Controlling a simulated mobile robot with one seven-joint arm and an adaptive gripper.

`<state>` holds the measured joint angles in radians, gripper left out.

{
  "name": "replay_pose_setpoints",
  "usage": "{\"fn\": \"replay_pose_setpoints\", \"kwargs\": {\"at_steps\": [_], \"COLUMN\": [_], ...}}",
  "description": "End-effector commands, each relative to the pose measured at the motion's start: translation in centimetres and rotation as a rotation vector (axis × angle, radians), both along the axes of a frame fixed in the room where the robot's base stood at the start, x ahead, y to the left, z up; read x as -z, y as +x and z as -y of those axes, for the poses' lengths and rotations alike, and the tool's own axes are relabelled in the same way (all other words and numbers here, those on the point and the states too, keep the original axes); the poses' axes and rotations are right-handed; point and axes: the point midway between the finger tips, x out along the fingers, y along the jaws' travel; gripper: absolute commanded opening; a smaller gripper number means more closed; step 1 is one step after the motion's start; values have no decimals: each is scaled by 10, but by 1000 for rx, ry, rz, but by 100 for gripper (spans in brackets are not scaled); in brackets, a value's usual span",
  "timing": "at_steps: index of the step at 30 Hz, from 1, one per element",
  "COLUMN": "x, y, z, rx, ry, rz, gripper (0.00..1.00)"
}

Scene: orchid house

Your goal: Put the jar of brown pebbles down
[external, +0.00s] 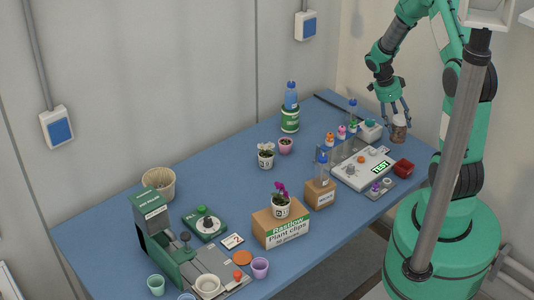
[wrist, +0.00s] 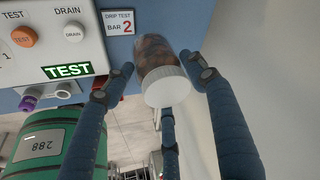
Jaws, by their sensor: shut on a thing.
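The jar of brown pebbles (external: 399,128) is at the right end of the blue table, with brown contents behind clear walls. In the wrist view the jar (wrist: 154,52) shows its white lid (wrist: 166,88) toward the camera. My gripper (external: 396,115) is above the jar with its fingers closed around it. In the wrist view the gripper's fingers (wrist: 165,76) stand on both sides of the jar, and a third shows below the lid. The jar's base is hidden in the wrist view, and I cannot tell whether it touches the table.
The blue table (external: 235,170) also bears several pots and bottles and a cardboard box (external: 281,226). A pale wall (wrist: 235,45) is close on the right in the wrist view.

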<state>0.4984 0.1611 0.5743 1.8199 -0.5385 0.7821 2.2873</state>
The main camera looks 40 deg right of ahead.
Motion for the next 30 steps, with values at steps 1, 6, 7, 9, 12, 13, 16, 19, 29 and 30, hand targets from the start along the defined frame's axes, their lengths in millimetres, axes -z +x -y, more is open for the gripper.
{"fn": "replay_pose_setpoints", "kwargs": {"at_steps": [1,6,7,9,12,13,16,19,29,30], "x": [0,-1,-1,0,6,8,20,31,37,37], "y": [1,0,0,0,0,0,0,0,0,0], "z": [0,0,0,0,0,0,0,0,0,0], "rx": [1,1,1,1,1,1,1,-1,1,1], "ry": [-1,-1,-1,-1,0,0,1,1,0,0], "rz": [1,1,1,1,0,0,-2,-1,0,0], "gripper": [14,14,14,14,14,14,14,14,14,14]}}
